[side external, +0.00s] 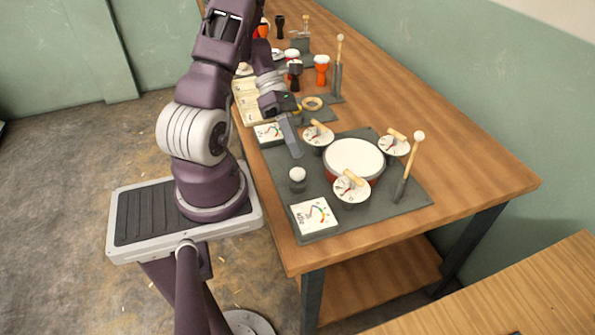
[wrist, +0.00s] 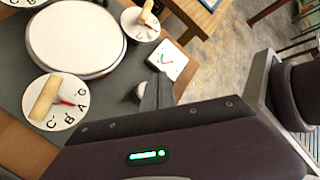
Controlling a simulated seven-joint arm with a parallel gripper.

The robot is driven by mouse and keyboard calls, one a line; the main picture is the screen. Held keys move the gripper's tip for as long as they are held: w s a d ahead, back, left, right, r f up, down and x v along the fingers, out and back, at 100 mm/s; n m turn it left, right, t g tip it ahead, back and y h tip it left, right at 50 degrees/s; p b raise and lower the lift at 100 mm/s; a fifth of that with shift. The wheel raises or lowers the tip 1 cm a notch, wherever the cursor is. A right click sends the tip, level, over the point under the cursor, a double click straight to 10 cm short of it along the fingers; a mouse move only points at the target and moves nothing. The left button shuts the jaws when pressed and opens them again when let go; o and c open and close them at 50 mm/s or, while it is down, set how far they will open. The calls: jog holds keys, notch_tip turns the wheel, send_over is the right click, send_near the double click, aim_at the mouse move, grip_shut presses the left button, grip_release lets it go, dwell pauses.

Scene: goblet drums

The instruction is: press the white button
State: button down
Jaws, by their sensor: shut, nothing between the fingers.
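The white button (side external: 297,174) is a small round white knob on a dark base, at the left part of the grey mat (side external: 392,205). My gripper (side external: 296,153) is shut and empty, pointing down, just behind the button in the side view and apart from it there. In the wrist view the button (wrist: 140,91) shows directly beside my shut fingers (wrist: 158,82), which hide part of it. I cannot tell from the wrist view how high the fingertips are above it.
A large white-topped drum (side external: 354,158) stands right of the button, with dials with wooden pointers (side external: 319,136) around it. A white card (side external: 313,215) lies in front. A mallet (side external: 410,165) stands at the right. Goblet drums (side external: 321,68) stand farther back.

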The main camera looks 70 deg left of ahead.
aim_at(299, 174)
jog(key=shift+f, duration=1.55)
jog(key=shift+f, duration=0.15)
dwell(0.7)
jog(key=shift+f, duration=0.3)
jog(key=shift+f, duration=0.95)
dwell(0.9)
jog(key=shift+r, duration=1.4)
jog(key=shift+r, duration=2.5)
jog(key=shift+r, duration=0.1)
